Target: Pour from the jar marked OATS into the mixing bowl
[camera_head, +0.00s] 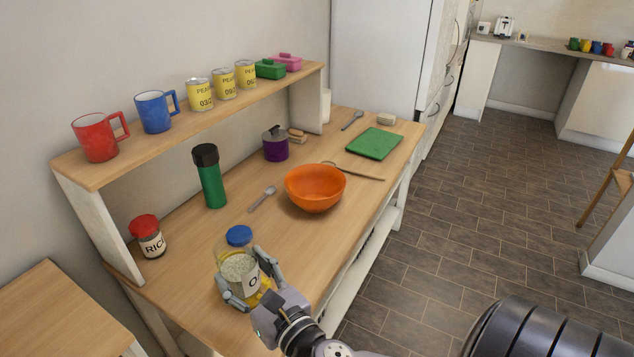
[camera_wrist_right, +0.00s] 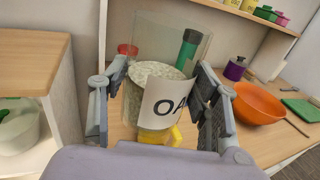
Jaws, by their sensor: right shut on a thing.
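The clear glass jar (camera_head: 238,268) has a white label whose visible letter is "O"; in the right wrist view the jar's (camera_wrist_right: 158,70) label reads "OA". Pale oats fill its lower part, and no lid shows on it. My right gripper (camera_head: 243,276) is shut around its sides and holds it roughly upright near the table's front left. The orange mixing bowl (camera_head: 314,190) stands on the table to the right and farther back, apart from the jar. It also shows in the right wrist view (camera_wrist_right: 258,104). My left gripper is not in view.
A spoon (camera_head: 262,198), green bottle (camera_head: 210,178), red-lidded RICE jar (camera_head: 148,238) and purple pot (camera_head: 275,147) are nearby. A utensil (camera_head: 358,173) lies beside the bowl. A shelf (camera_head: 135,150) overhangs the back.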

